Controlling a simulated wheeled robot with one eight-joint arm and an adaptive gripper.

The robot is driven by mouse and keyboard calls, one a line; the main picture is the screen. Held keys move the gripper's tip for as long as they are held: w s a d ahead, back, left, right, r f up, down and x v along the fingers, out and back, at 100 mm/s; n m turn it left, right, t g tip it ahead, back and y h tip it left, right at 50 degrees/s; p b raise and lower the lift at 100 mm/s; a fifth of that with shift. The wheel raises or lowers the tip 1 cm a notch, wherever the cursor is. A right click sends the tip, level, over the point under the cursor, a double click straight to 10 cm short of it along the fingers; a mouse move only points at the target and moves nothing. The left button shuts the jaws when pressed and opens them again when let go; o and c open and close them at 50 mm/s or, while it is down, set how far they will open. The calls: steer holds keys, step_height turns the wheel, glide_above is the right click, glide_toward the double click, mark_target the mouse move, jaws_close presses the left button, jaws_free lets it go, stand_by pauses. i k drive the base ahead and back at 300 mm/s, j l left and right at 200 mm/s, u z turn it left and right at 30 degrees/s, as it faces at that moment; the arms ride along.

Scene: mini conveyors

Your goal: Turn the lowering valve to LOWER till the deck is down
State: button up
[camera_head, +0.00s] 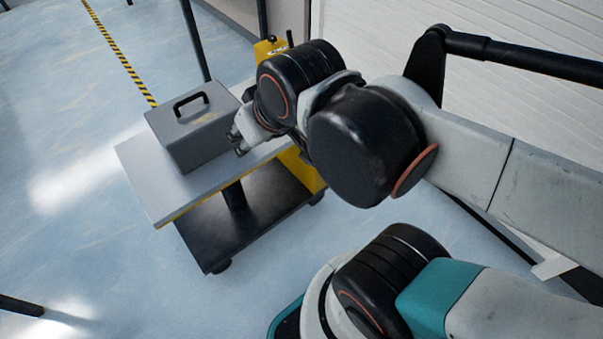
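A lift cart stands on the floor left of centre. Its flat grey deck (148,187) is raised well above its black base (215,240). A yellow housing (268,46) with a small dark label rises at the far end, and a short black lever (290,38) stands up beside it. I cannot tell for sure that this lever is the lowering valve. My gripper (238,142) is over the deck's right side, close to the grey box there. Whether its fingers are apart is unclear. My arm hides part of the cart's far end.
A grey box (200,140) with a black handle sits on the deck. A dark post (195,40) rises behind it. A pale slatted wall (540,90) stands at the right.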

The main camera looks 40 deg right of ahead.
mark_target(271, 39)
steer(key=i+l, duration=0.1)
steer(key=l, duration=0.95)
steer(key=i+l, duration=0.15)
steer(key=l, duration=0.85)
steer(key=i+z, duration=0.05)
